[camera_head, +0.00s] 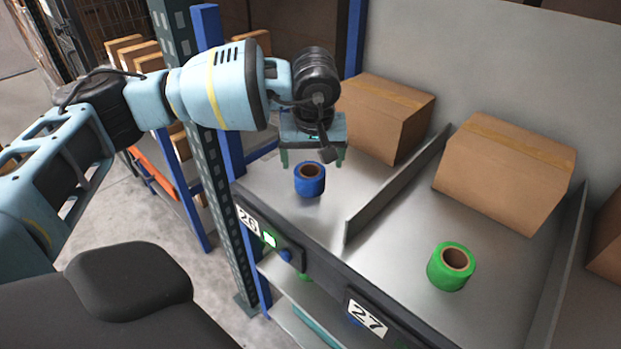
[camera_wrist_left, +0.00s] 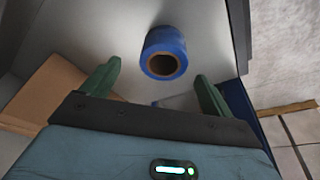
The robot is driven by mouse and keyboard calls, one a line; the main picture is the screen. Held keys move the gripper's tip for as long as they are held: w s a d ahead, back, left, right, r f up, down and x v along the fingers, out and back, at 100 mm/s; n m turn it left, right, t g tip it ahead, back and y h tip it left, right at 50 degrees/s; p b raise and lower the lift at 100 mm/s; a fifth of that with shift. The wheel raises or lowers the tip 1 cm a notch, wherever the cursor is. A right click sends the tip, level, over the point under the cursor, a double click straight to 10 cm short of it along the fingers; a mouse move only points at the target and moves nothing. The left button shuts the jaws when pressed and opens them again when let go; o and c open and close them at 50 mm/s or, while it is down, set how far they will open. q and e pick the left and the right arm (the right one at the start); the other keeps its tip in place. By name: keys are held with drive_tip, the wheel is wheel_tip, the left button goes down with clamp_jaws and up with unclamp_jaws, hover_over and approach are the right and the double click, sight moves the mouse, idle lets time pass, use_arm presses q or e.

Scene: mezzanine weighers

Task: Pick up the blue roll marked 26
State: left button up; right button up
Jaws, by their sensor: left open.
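The blue roll (camera_head: 310,181) stands upright on the metal shelf in the bay labelled 26, near its front edge. In the left wrist view the blue roll (camera_wrist_left: 164,54) shows its brown core, ahead of and between the two green fingers. My left gripper (camera_head: 313,160) is open and empty, above and slightly behind the roll in the head view. In the left wrist view the fingers of the gripper (camera_wrist_left: 157,82) are spread wide, and I see no contact with the roll. My right gripper is not in view.
A green roll (camera_head: 451,266) stands in bay 27, right of a metal divider (camera_head: 398,189). Cardboard boxes (camera_head: 385,117) (camera_head: 505,172) sit behind the rolls. A blue upright post (camera_head: 215,100) stands left of bay 26. The label 26 (camera_head: 247,221) is on the front rail.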

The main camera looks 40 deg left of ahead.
sight(310, 170)
use_arm(q)
drive_tip(key=shift+x, duration=2.65)
drive_tip(key=shift+s+a, duration=0.15)
drive_tip(key=shift+c, duration=0.2)
drive_tip(key=c, duration=1.1)
drive_tip(key=shift+r, duration=0.15)
drive_tip(key=shift+r, duration=0.45)
drive_tip(key=v, duration=0.2)
drive_tip(key=shift+s+r, duration=0.2)
drive_tip(key=shift+r, duration=0.1)
drive_tip(key=s+d, duration=0.2)
drive_tip(key=s, duration=0.2)
drive_tip(key=s+d+r, duration=0.1)
drive_tip(key=s+d, duration=0.1)
drive_tip(key=s, duration=0.3)
drive_tip(key=s+d, duration=0.2)
drive_tip(key=s, duration=0.2)
drive_tip(key=shift+s+d+r, duration=0.2)
drive_tip(key=shift+s+d, duration=0.05)
drive_tip(key=shift+s, duration=0.15)
